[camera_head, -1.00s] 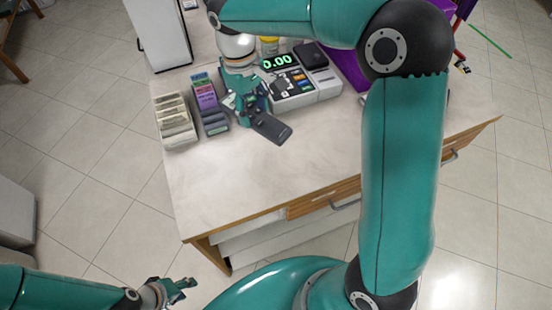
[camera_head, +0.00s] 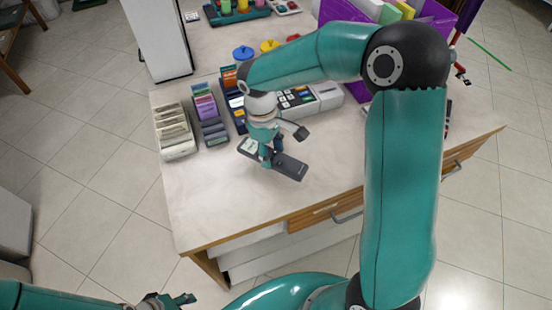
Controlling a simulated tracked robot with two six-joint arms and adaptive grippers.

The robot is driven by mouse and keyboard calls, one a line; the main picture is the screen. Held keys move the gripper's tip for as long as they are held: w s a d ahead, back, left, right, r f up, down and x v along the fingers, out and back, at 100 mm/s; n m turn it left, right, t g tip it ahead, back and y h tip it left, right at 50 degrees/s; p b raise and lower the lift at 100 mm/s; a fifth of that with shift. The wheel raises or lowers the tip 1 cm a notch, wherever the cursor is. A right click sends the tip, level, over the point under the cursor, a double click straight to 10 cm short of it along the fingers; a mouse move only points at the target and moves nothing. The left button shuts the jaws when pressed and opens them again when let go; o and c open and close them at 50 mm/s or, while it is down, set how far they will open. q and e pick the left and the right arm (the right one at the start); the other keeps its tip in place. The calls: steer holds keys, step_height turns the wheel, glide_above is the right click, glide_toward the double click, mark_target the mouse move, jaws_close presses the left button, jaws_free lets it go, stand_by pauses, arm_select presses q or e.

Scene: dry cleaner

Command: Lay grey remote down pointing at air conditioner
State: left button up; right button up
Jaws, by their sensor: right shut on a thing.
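The grey remote (camera_head: 291,167) is in my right gripper (camera_head: 268,156), over the front middle of the counter. The gripper is shut around its middle. The remote's dark end points to the lower right and its end with a pale screen to the upper left. I cannot tell whether it touches the counter. A tall white unit (camera_head: 157,40) stands at the back left; I cannot tell whether it is the air conditioner. My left gripper (camera_head: 172,301) is at the bottom edge, partly cut off, away from the counter; its opening is unclear.
Card racks (camera_head: 174,131) and (camera_head: 209,119) stand left of the remote. A grey machine with keys (camera_head: 318,97) is behind it, partly hidden by my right arm. Purple bins (camera_head: 345,12) are at the back right. The counter's front part (camera_head: 225,200) is clear.

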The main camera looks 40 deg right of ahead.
mark_target(270, 155)
steer(key=shift+f, duration=2.15)
steer(key=shift+f, duration=0.2)
steer(key=o, duration=1.3)
steer(key=shift+c, duration=0.2)
steer(key=shift+r, duration=0.1)
steer(key=shift+r, duration=0.25)
steer(key=r, duration=0.4)
steer(key=w+r, duration=0.1)
steer(key=r, duration=0.6)
steer(key=shift+w+a+r, duration=0.3)
steer(key=shift+a, duration=0.05)
